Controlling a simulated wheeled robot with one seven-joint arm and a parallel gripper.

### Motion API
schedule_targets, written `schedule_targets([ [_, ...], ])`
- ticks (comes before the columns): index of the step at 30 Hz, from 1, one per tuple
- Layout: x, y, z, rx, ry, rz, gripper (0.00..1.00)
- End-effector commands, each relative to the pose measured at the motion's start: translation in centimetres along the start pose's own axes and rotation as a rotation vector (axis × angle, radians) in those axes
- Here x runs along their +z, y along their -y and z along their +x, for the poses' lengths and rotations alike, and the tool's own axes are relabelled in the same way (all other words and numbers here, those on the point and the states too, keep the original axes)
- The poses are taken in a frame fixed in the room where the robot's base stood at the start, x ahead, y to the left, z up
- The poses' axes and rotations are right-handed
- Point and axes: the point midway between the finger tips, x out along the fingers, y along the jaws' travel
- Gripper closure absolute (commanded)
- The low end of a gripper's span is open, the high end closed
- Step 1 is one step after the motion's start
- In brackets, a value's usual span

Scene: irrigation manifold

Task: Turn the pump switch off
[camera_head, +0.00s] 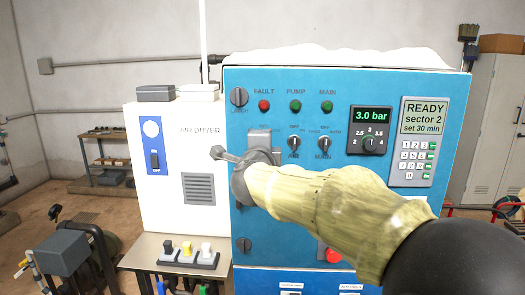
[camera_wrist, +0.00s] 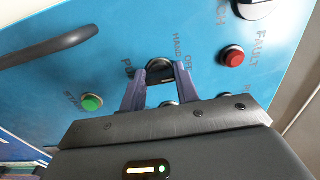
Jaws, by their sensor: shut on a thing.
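The pump switch (camera_wrist: 160,70) is a black knob on the blue panel, with lettering including HAND and OFF beside it and part of PUMP showing in the wrist view. My gripper (camera_wrist: 161,78) is shut on this knob, one grey-purple finger on each side. The fingers cover part of the knob, and I cannot tell clearly which label it points to. In the head view, my arm and gripper hide the switch; my gripper is in front of the panel's left part.
The blue cabinet (camera_head: 345,85) carries the AIR selector (camera_head: 293,143), MAIN selector (camera_head: 324,145), pressure dial (camera_head: 368,142) and keypad (camera_head: 414,157). A red FAULT lamp (camera_wrist: 232,57) and green START button (camera_wrist: 91,102) flank the switch. A white air dryer (camera_head: 187,112) stands left.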

Motion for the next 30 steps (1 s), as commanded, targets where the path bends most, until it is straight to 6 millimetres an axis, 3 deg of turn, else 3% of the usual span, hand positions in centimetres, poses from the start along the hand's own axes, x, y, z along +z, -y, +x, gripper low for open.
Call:
schedule_targets([
  [11, 0.0, -0.1, 0.0, 0.003, 0.0, 0.006, 0.92],
  [12, 0.0, -0.1, 0.0, 0.003, 0.0, 0.006, 0.63],
  [15, 0.0, -0.1, 0.0, 0.002, 0.0, 0.006, 0.47],
  [25, 0.0, 0.0, -0.2, 0.0, 0.0, 0.006, 0.47],
  [30, 0.0, -0.1, -1.8, -0.001, 0.001, 0.006, 0.47],
])
